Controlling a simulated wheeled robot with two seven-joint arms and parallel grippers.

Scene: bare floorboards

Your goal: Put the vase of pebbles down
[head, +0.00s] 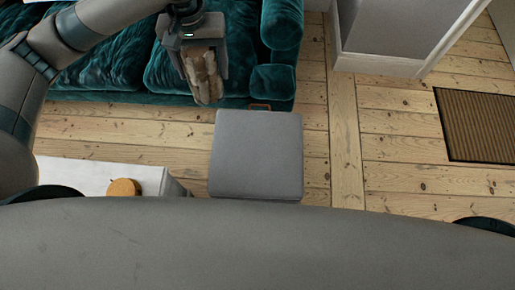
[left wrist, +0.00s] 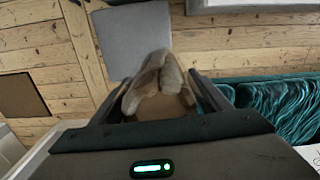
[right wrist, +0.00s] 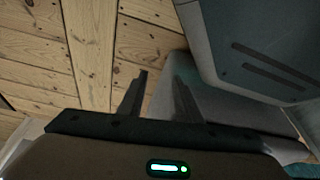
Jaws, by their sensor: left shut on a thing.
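The vase of pebbles (head: 205,78) is a mottled brown and beige piece held in my left gripper (head: 207,70), in front of the teal sofa. In the left wrist view the vase (left wrist: 158,85) sits between the two fingers (left wrist: 158,100), and its far end points toward a grey padded stool. Its pebbles cannot be made out. In the head view the grey stool (head: 256,155) stands on the floor, below and right of the vase, its top bare. My right gripper (right wrist: 160,85) shows only in the right wrist view, with its fingers apart and nothing between them.
The teal sofa (head: 115,65) lies along the back left. A white table (head: 75,172) with a round orange-brown object (head: 124,187) is at the lower left. A brown mat (head: 480,125) lies at the right; floorboards between are clear.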

